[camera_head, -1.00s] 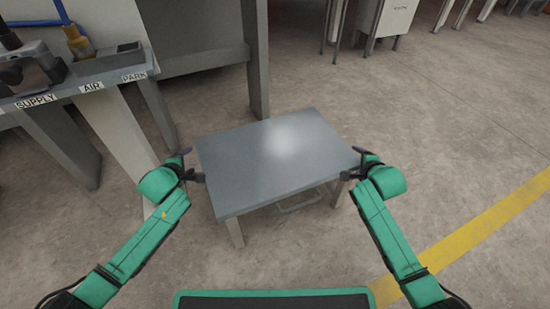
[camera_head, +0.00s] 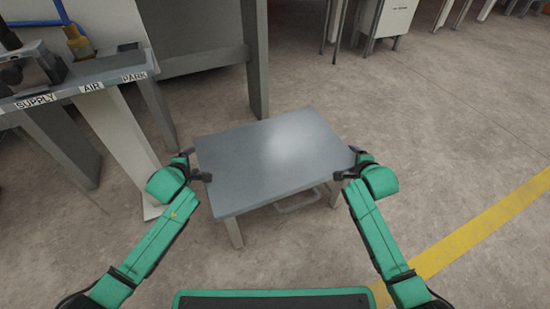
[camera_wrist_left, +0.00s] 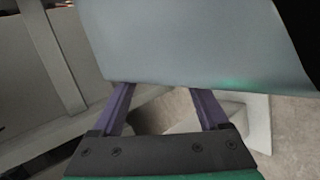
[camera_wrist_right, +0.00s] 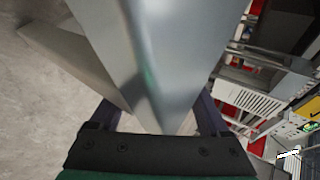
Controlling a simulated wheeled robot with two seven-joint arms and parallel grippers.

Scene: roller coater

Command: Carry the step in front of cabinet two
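The step (camera_head: 265,160) is a low grey stool with a flat top, pale legs and a bar below. It stands upright on the floor in front of me. My left gripper (camera_head: 206,177) is at its left edge, and my right gripper (camera_head: 341,175) at its right edge. In the left wrist view the fingers are spread, with the step's top (camera_wrist_left: 200,45) at their tips. In the right wrist view the fingers are spread on both sides of the step's edge (camera_wrist_right: 150,75). I cannot tell whether the fingers touch it. No cabinet is readably marked as two.
A bench (camera_head: 70,92) labelled SUPPLY, AIR and PARK stands at the left. A grey frame post (camera_head: 255,60) rises just behind the step. A white cabinet (camera_head: 395,18) stands at the back. Floor at the right is open, with a yellow line (camera_head: 480,230).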

